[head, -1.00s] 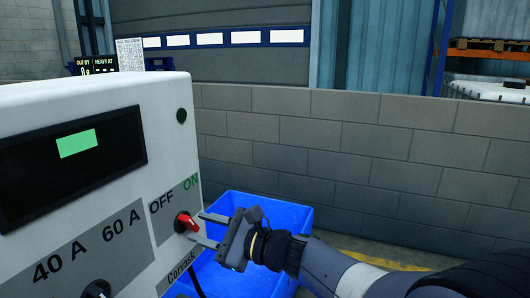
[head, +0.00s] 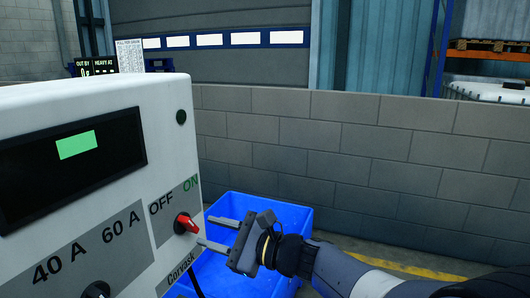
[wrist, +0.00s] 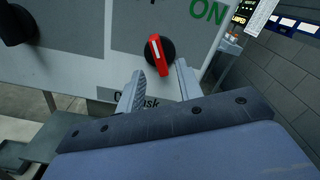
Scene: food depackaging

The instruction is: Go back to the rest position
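My gripper (head: 217,233) is in front of the white machine's panel, just right of the red switch (head: 187,224). Its two fingers are apart with nothing between them. The wrist view shows the open fingers (wrist: 160,85) below the red switch (wrist: 155,56), clear of it. The red pointer sits on a black round base; in the head view it lies below and between the OFF and ON labels. The machine (head: 100,105) has a dark display with a lit green patch (head: 76,145).
A blue bin (head: 293,220) stands behind and below my gripper. A grey block wall (head: 350,150) runs behind it. A black knob (head: 96,290) sits lower left on the panel. A yellow floor line (head: 410,268) shows at the lower right.

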